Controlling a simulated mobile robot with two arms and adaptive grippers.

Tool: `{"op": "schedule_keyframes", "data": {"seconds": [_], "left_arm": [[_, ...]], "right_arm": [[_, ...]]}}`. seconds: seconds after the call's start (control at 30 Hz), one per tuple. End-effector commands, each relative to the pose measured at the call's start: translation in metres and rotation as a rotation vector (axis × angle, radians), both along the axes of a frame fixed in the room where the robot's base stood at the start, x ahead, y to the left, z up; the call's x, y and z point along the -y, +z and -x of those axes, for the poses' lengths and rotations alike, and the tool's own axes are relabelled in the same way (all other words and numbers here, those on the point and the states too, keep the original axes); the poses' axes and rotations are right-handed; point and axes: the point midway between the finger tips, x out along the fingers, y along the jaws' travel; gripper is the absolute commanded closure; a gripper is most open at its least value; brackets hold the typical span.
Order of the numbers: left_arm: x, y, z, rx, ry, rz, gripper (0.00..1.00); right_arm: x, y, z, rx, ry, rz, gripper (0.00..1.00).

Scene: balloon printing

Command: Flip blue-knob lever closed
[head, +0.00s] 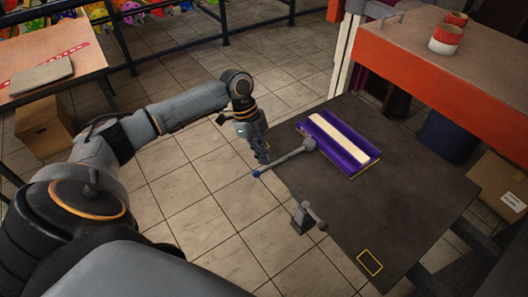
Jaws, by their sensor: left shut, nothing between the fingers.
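The lever (281,162) is a grey rod with a small blue knob (257,173) at its left end and a round grey joint at its right end. The rod slants down to the left, and the knob sticks out past the dark table's left edge. The joint is beside a purple press part (350,157) with a pale strip along its top. My left gripper (264,159) is shut and empty, pointing down just above the knob end of the rod. I cannot tell whether it touches the rod. My right gripper is not in view.
The dark table (400,200) has a yellow-outlined rectangle (370,262) near its front. A grey fitting (308,217) with a ball end stands at its left edge. An orange-edged counter (430,70) with red-and-white cups (446,38) stands behind. Tiled floor lies open to the left.

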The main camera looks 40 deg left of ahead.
Motion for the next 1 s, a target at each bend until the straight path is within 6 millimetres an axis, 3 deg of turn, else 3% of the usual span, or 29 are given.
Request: {"op": "schedule_keyframes", "data": {"seconds": [0.23, 0.77, 0.87, 1.0], "left_arm": [[-0.006, 0.018, -0.002, 0.0, 0.0, 0.001, 1.0], [-0.006, 0.019, -0.001, -0.001, 0.0, 0.002, 1.0], [0.0, 0.013, 0.002, -0.008, -0.001, -0.001, 1.0], [0.036, -0.021, 0.022, -0.036, 0.017, -0.027, 1.0]], "right_arm": [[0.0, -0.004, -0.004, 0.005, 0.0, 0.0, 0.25], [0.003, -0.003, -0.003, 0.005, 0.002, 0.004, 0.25], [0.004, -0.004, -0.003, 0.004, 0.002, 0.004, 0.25], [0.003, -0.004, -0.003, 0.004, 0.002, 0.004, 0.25]]}}
